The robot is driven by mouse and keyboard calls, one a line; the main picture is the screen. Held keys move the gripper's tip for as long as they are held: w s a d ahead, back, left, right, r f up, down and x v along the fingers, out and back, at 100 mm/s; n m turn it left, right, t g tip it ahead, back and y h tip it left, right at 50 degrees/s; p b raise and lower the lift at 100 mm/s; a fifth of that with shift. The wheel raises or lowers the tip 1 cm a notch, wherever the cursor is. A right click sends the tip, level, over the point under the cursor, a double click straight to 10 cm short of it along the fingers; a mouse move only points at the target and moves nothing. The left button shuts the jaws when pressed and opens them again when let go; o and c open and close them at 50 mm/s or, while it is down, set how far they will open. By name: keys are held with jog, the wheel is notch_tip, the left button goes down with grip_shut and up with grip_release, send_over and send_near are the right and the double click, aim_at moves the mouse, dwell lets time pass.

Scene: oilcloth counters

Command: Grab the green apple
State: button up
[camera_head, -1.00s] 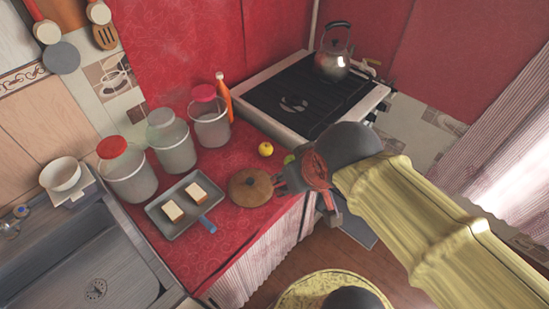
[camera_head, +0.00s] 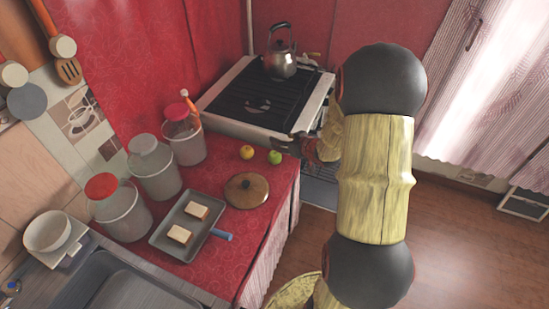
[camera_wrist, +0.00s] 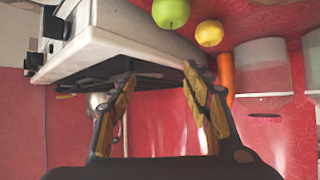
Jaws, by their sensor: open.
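The green apple (camera_head: 275,157) sits on the red-covered counter near its right edge, close to the stove. It stands just right of a yellow fruit (camera_head: 247,152). In the wrist view the green apple (camera_wrist: 171,13) is at the top edge, partly cut off, with the yellow fruit (camera_wrist: 209,33) beside it. My gripper (camera_wrist: 160,76) is open, its two fingers spread with nothing between them. The apple lies beyond the fingertips, apart from them. In the head view my arm hides most of the gripper, to the right of the apple.
The stove (camera_head: 262,100) with a kettle (camera_head: 281,58) stands behind the apple. Open floor lies right.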

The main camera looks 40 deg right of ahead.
aim_at(279, 157)
jog(key=s+f+y, duration=0.1)
jog(key=f, duration=0.1)
jog(key=s+f+t+y, duration=0.1)
jog(key=f, duration=0.2)
jog(key=s+f+m+t, duration=0.1)
jog(key=f, duration=0.2)
jog(key=shift+s+y, duration=0.35)
jog(key=shift+y, duration=0.05)
jog(key=shift+w+a+f, duration=0.1)
jog(key=shift+a+f, duration=0.05)
jog(key=shift+b+x, duration=0.35)
jog(key=shift+x, duration=0.55)
jog(key=b+x, duration=0.2)
jog(key=x, duration=0.3)
jog(key=shift+w+a+b, duration=0.2)
jog(key=shift+w+b, duration=0.1)
jog(key=shift+w, duration=0.05)
jog(key=c, duration=0.9)
